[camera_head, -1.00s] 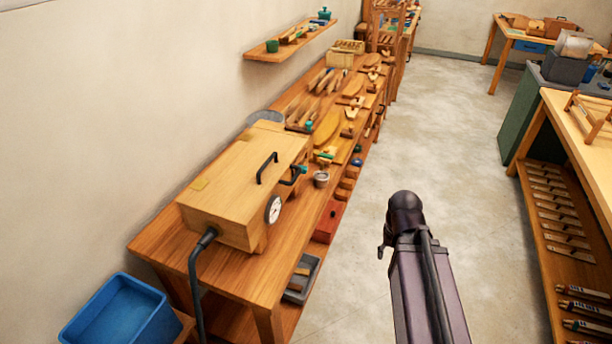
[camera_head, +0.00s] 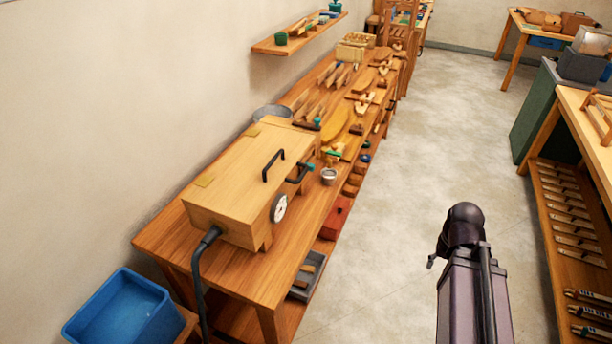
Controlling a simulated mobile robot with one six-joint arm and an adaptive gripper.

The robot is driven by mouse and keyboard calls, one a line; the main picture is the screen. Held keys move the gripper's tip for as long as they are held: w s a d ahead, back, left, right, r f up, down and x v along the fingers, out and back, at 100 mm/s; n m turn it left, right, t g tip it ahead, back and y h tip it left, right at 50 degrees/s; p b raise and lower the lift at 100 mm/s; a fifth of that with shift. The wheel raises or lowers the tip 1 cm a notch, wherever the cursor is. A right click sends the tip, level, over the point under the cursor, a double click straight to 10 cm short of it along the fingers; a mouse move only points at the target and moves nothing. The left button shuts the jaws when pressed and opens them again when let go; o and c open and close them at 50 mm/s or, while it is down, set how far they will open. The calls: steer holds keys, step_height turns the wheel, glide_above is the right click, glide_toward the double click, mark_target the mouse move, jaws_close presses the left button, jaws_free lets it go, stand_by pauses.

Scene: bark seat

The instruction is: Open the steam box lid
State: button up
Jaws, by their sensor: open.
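The steam box (camera_head: 235,205) is a long pale wooden box on the left bench. Its lid (camera_head: 250,165) lies flat and closed on top, with a black bar handle (camera_head: 273,165) near its right edge. A round white dial (camera_head: 279,208) is on the box's side, and a black hose (camera_head: 205,243) runs from its near end to the floor. My arm rises at the lower right over the floor. My gripper (camera_head: 434,261) shows only as a small dark piece beside the arm's end, mostly hidden. It is open, empty and well to the right of the box, apart from it.
The bench (camera_head: 290,262) holds wooden pieces, tools and a small metal cup (camera_head: 328,176) beyond the box. A blue bin (camera_head: 125,310) stands at the lower left. A wall shelf (camera_head: 298,37) is above. The floor (camera_head: 400,190) between bench and right-hand table is clear.

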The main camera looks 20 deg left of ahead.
steer(key=n+g+y+b, duration=0.4)
steer(key=g+y+b, duration=0.2)
steer(key=y+b, duration=1.35)
glide_toward(303, 173)
steer(key=v, duration=0.4)
steer(key=shift+f, duration=0.15)
steer(key=shift+a+h, duration=0.15)
steer(key=shift+h, duration=0.1)
steer(key=p+x, duration=0.2)
steer(key=x, duration=1.1)
steer(key=shift+s+a, duration=0.15)
steer(key=shift+a, duration=0.15)
steer(key=shift+c, duration=0.2)
